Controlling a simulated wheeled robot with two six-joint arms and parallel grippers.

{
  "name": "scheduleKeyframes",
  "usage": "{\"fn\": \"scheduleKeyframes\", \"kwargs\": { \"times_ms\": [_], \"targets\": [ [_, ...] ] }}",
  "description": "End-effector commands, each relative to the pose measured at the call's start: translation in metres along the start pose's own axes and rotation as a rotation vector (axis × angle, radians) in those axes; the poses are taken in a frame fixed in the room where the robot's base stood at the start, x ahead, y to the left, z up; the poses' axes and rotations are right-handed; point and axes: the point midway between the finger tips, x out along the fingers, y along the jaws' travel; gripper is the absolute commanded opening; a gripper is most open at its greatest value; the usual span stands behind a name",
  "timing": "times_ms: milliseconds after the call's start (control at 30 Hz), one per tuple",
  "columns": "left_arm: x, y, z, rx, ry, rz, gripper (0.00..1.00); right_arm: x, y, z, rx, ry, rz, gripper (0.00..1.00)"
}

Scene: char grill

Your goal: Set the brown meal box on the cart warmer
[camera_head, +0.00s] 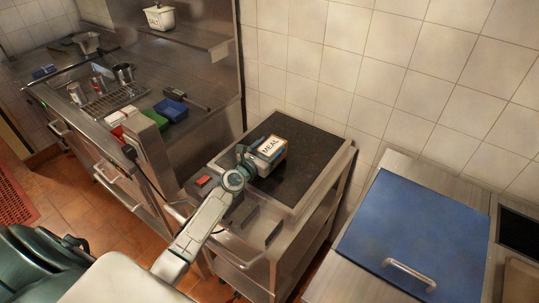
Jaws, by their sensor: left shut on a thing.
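My right gripper is not in view.
The rest of the black plate is clear. A red item (203,181) lies on the cart's front steel strip. A blue-lidded steel unit (415,232) stands right of the cart. A steel counter with colored containers (170,109) is at the left. A tiled wall is behind.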

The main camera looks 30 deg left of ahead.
Motion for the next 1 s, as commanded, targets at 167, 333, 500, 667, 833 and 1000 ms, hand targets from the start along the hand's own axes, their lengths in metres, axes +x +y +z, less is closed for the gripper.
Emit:
{"fn": "scheduleKeyframes", "kwargs": {
  "times_ms": [167, 333, 500, 667, 833, 1000],
  "targets": [
    [0.0006, -0.0001, -0.0082, 0.000, -0.004, 0.000, 0.30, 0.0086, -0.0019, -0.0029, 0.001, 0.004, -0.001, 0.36],
    [0.0004, -0.0003, -0.0073, 0.001, -0.003, 0.000, 0.30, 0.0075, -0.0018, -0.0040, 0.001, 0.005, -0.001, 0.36],
    [0.0004, -0.0003, -0.0124, 0.001, -0.003, 0.000, 0.30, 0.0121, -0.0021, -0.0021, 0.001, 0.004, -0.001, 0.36],
    [0.0001, -0.0003, -0.0119, 0.001, -0.001, 0.000, 0.83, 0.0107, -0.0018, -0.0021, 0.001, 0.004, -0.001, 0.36],
    [0.0001, -0.0003, -0.0118, 0.001, -0.002, 0.000, 0.83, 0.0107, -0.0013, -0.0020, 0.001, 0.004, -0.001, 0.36],
    [0.0001, -0.0003, -0.0070, 0.001, -0.002, 0.000, 0.83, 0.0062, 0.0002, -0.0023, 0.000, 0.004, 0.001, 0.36]
  ]
}}
